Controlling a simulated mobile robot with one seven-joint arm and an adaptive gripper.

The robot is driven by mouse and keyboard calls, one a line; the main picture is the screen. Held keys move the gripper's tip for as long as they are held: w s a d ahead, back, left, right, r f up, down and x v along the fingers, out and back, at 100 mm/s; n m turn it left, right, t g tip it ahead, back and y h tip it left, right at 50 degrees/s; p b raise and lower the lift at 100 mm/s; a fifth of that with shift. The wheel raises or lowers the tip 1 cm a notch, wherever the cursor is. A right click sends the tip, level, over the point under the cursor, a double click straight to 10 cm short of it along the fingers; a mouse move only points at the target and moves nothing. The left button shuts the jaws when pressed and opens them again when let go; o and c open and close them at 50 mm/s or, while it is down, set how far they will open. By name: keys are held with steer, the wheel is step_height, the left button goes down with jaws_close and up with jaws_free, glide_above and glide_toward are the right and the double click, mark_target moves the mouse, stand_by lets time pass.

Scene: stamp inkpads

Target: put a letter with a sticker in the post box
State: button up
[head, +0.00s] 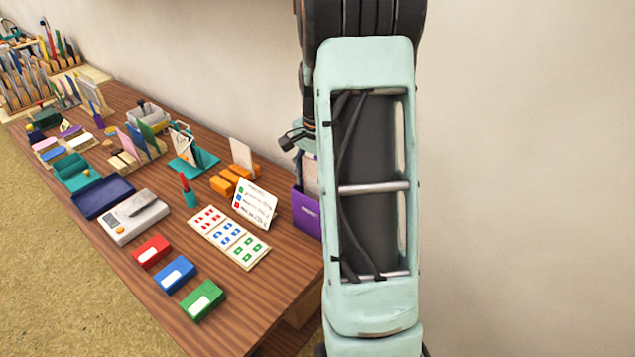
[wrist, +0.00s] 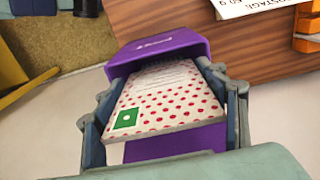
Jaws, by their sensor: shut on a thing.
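The letter (wrist: 168,100) is white with red dots and carries a green sticker (wrist: 126,118) at its near left corner. My gripper (wrist: 165,112) is shut on the letter, one finger at each side edge. The purple post box (wrist: 160,45) is just beyond, and the letter's far end lies at its opening; how deep it reaches I cannot tell. In the head view the post box (head: 306,213) stands at the right end of the table, partly hidden by my arm. My gripper is mostly hidden behind my arm there.
A postage sign (head: 254,203), sticker sheets (head: 229,237) and red (head: 152,250), blue (head: 174,275) and green (head: 203,300) inkpads are on the wooden table left of the post box. Orange blocks (head: 223,185) stand behind the sheets. The table's front right corner is bare.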

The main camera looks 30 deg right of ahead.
steer(key=o, duration=0.9)
steer(key=shift+r+p, duration=2.3)
steer(key=shift+r, duration=0.75)
